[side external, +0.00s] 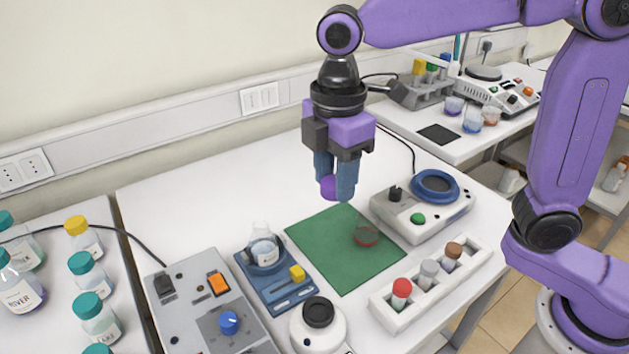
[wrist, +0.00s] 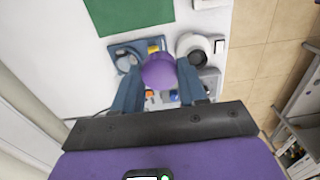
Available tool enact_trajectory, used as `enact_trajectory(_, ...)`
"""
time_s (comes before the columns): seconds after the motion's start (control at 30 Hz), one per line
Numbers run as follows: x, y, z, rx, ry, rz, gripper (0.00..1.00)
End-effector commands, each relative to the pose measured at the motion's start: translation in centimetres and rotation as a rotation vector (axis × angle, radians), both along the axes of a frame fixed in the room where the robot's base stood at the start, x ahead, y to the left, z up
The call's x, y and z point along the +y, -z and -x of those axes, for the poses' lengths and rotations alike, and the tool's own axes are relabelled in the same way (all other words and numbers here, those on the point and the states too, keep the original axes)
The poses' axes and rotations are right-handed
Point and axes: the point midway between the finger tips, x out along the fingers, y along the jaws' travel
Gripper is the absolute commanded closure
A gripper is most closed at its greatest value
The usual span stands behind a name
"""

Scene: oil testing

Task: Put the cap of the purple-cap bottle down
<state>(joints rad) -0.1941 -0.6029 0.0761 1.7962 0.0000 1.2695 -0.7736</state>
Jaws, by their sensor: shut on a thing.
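My gripper (side external: 336,190) is shut on a purple cap (side external: 327,187) and holds it in the air above the white table, behind the green mat (side external: 325,243). In the wrist view the purple cap (wrist: 158,70) sits between the two blue fingers of my gripper (wrist: 160,82).
A clear flask (side external: 263,249) stands in a blue holder left of the mat. A shallow reddish dish (side external: 366,236) lies on the mat. A white rack (side external: 425,285) with several vials and a device with a blue ring (side external: 435,187) stand right. The table's back left is clear.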

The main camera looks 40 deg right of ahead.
Motion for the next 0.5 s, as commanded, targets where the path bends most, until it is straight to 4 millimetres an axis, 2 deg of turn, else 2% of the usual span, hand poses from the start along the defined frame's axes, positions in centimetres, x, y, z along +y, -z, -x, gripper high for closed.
enact_trajectory(0.23, -1.6, 0.7, 2.1, 0.001, -0.002, 0.001, 0.86)
enact_trajectory(0.5, -5.4, 3.9, 6.7, 0.000, -0.002, 0.001, 0.86)
